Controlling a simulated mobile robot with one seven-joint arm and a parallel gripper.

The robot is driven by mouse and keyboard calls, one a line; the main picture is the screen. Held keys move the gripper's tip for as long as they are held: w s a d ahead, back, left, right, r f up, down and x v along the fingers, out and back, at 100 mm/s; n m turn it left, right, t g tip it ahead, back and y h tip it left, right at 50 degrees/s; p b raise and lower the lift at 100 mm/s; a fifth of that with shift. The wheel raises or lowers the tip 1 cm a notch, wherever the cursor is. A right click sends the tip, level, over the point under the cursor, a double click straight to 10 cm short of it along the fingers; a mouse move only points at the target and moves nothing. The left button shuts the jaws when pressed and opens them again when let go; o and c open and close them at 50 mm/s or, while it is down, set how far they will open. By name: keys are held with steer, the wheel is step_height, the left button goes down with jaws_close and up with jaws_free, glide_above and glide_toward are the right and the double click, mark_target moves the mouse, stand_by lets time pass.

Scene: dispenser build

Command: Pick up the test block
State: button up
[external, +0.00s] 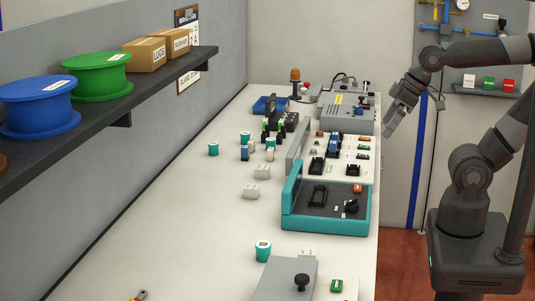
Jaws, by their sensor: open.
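I cannot tell for sure which piece is the test block. My gripper (388,132) hangs in the air past the bench's right edge, near the far grey machine, pointing down. Its jaws are small in this view; they are open and hold nothing I can see. It is apart from all the blocks.
A teal open case (327,230) with black parts stands at the bench's right edge, with a parts board behind it. A grey box with a black knob (301,281) is in front. Several teal cylinders stand about. A dark shelf (150,82) with spools overhangs the left. The bench's left front is mostly clear.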

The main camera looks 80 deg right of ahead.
stand_by(0.4)
steer(key=c, duration=1.1)
steer(key=shift+c, duration=0.2)
